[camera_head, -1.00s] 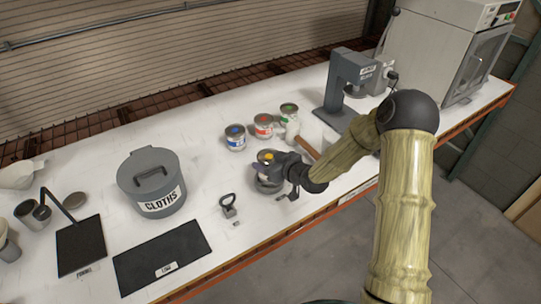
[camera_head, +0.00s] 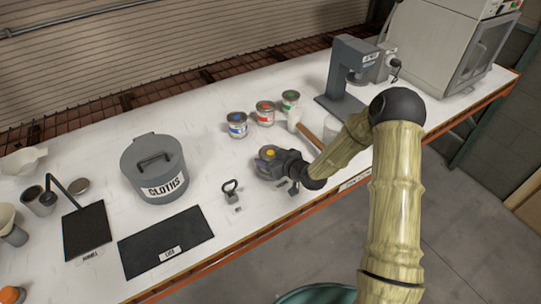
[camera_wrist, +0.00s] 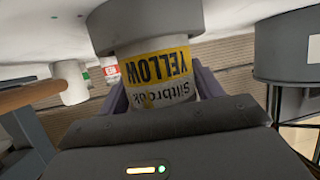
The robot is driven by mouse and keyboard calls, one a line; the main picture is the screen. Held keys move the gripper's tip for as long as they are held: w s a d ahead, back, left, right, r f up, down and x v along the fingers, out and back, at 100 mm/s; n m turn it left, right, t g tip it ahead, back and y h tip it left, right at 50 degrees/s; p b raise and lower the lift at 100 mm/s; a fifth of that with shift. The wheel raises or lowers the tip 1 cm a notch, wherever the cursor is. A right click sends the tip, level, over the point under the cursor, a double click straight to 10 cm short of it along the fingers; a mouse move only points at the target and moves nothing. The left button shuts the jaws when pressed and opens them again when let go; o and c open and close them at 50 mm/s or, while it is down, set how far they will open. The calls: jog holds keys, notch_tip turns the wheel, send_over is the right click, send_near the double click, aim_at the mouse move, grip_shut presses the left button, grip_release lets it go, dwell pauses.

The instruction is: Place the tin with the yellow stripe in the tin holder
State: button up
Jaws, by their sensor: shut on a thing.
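The tin with the yellow stripe (camera_wrist: 158,68) appears upside down in the wrist view, its label reading YELLOW. My gripper (camera_wrist: 160,90) is shut on its sides. The tin's base meets a round grey tin holder (camera_wrist: 145,18); the tin seems to be at least partly inside it, but its seating depth is hidden. In the head view the yellow-marked tin lid (camera_head: 269,153) shows at my gripper (camera_head: 272,162), low over the bench. My gripper hides most of the holder there.
Tins with blue (camera_head: 237,125), red (camera_head: 265,113) and green (camera_head: 290,100) labels stand behind. A grey cloths bin (camera_head: 153,168) and a black mat (camera_head: 165,242) are at left. A small black-handled item (camera_head: 231,191) stands close by. A grey machine (camera_head: 350,75) stands behind right.

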jog(key=shift+f, duration=0.15)
jog(key=o, duration=1.1)
jog(key=shift+r, duration=0.25)
jog(key=shift+s+d, duration=0.2)
jog(key=shift+d, duration=0.05)
jog(key=b+v, duration=0.2)
jog(key=v, duration=0.9)
jog(key=shift+s+r, duration=0.15)
jog(key=shift+r, duration=0.1)
